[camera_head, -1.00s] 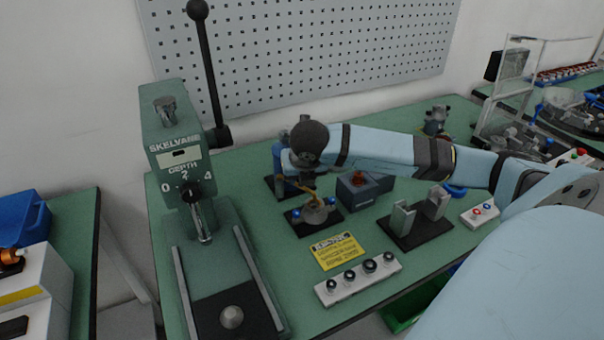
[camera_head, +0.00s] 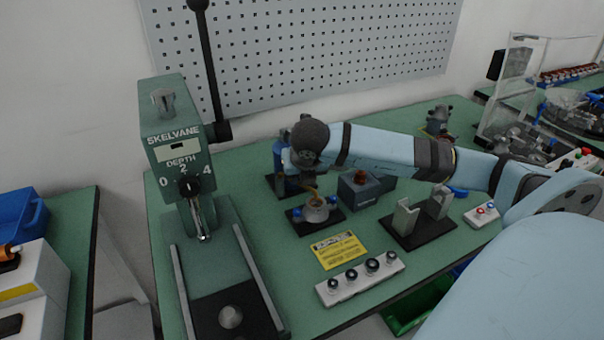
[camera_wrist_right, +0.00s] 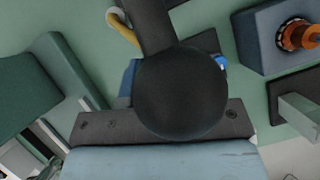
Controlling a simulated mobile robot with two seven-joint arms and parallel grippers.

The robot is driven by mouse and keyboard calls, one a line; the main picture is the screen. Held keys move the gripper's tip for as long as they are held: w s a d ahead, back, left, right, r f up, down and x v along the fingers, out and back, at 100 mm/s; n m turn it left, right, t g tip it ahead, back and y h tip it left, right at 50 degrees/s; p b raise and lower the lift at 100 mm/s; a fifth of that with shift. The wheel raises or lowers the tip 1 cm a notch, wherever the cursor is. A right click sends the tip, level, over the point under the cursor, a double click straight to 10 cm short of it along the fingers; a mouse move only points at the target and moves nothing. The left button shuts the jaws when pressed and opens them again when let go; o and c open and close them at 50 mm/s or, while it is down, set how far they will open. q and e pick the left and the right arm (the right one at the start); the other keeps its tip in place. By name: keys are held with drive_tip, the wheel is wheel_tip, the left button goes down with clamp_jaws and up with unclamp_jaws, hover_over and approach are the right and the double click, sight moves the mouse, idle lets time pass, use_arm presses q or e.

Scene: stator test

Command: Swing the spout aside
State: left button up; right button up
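A thin tan spout (camera_head: 313,190) shows in the head view, just above a round metal cup with blue knobs (camera_head: 318,212) on a black plate. In the right wrist view a yellow-tan curved tube (camera_wrist_right: 124,30) shows at the top. A blue upright body (camera_head: 279,158) stands behind, partly covered by my right arm. My right gripper (camera_head: 303,172) is low beside the spout, under a dark round part. Its fingers are hidden, and I cannot tell whether it touches the spout. A large dark ball (camera_wrist_right: 180,93) fills the middle of the right wrist view. My left gripper is out of view.
A green press (camera_head: 175,130) with a long black lever stands at the left.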

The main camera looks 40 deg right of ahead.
drive_tip(key=w+a+b, duration=0.2)
drive_tip(key=w+a, duration=0.3)
drive_tip(key=a, duration=0.3)
drive_tip(key=shift+w, duration=0.25)
idle(1.3)
idle(0.3)
drive_tip(key=shift+o, duration=0.3)
drive_tip(key=shift+o, duration=0.7)
drive_tip(key=shift+d, duration=0.1)
